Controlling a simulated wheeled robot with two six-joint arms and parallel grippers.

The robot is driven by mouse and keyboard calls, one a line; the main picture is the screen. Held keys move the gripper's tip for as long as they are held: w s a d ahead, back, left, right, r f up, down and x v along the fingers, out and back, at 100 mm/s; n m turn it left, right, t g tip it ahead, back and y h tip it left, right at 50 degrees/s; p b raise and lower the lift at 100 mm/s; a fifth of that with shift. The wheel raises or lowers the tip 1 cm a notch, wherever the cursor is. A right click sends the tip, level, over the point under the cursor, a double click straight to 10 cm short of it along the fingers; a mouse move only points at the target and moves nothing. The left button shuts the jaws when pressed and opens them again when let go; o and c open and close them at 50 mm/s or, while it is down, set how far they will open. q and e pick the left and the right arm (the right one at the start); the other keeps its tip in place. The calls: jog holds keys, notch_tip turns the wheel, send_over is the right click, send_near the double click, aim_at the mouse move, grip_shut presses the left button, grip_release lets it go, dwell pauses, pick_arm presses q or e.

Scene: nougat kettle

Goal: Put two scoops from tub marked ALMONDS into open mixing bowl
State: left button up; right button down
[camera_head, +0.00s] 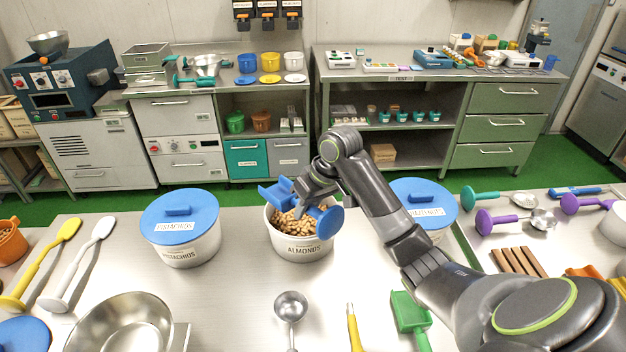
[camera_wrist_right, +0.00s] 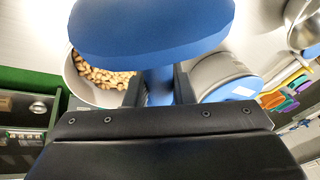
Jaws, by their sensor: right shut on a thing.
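The white tub marked ALMONDS (camera_head: 303,250) stands open at the middle of the table, full of tan nuts. The nuts also show in the right wrist view (camera_wrist_right: 98,74). My right gripper (camera_head: 306,198) is over the tub's mouth, shut on the handle of a blue scoop (camera_head: 273,193). The scoop's blue disc (camera_head: 329,222) is at the tub's right rim and fills the top of the wrist view (camera_wrist_right: 150,28). The scoop's pan is at the tub's back left rim; I cannot tell what it holds. The open steel mixing bowl (camera_head: 128,325) is at front left. My left gripper is out of view.
A lidded PISTACHIOS tub (camera_head: 183,245) stands left of the almonds. Another blue-lidded tub (camera_head: 427,205) stands to the right, partly behind my arm. A steel ladle (camera_head: 291,307), a yellow-handled tool (camera_head: 353,328) and a green scoop (camera_head: 409,315) lie in front.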

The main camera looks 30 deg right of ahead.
aim_at(316, 208)
jog(key=s+r+m+p, duration=0.1)
jog(key=p, duration=0.1)
jog(key=s+r+m+p, duration=0.1)
jog(key=p, duration=0.2)
jog(key=s+r+m+h+p, duration=0.1)
jog(key=r+p, duration=0.1)
jog(key=shift+d+m, duration=0.3)
jog(key=shift+d, duration=0.1)
jog(key=shift+s+d+r+m+p, duration=0.15)
jog(key=shift+s+m+p, duration=0.2)
jog(key=shift+p, duration=0.35)
